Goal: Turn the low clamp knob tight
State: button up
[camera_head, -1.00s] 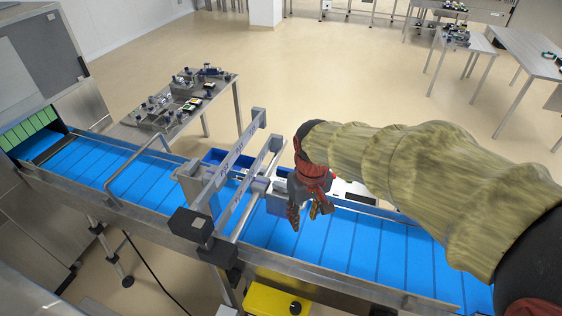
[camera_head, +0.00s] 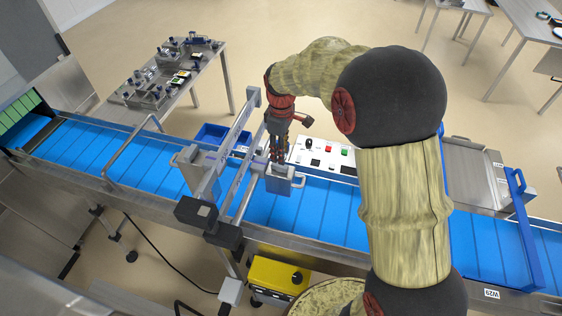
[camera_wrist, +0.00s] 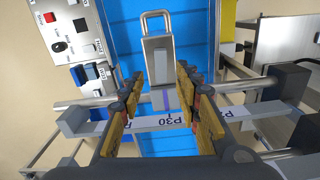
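My gripper (camera_head: 278,158) points down over the blue conveyor, at the metal block with a loop handle (camera_head: 284,181) beside the cross rails. In the wrist view its fingers (camera_wrist: 157,88) are apart, with the metal block (camera_wrist: 159,58) showing between and beyond them. I cannot tell whether they touch it. No part is clearly recognisable as the low clamp knob. Two dark blocks, an upper one (camera_head: 195,212) and a lower one (camera_head: 223,235), sit at the near ends of the rails, away from my gripper.
The rails (camera_head: 235,150) cross the blue belt (camera_head: 325,212). A white control panel (camera_head: 328,155) stands behind the gripper. A yellow box with a black knob (camera_head: 297,277) is below the conveyor's near edge. A blue bin (camera_head: 212,136) and a parts table (camera_head: 160,95) lie behind.

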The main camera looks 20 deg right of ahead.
aim_at(280, 168)
jog(key=shift+s+f+p, duration=0.1)
jog(key=shift+f+p, duration=0.25)
jog(key=shift+f, duration=2.75)
jog(key=shift+c, duration=1.1)
grip_shut()
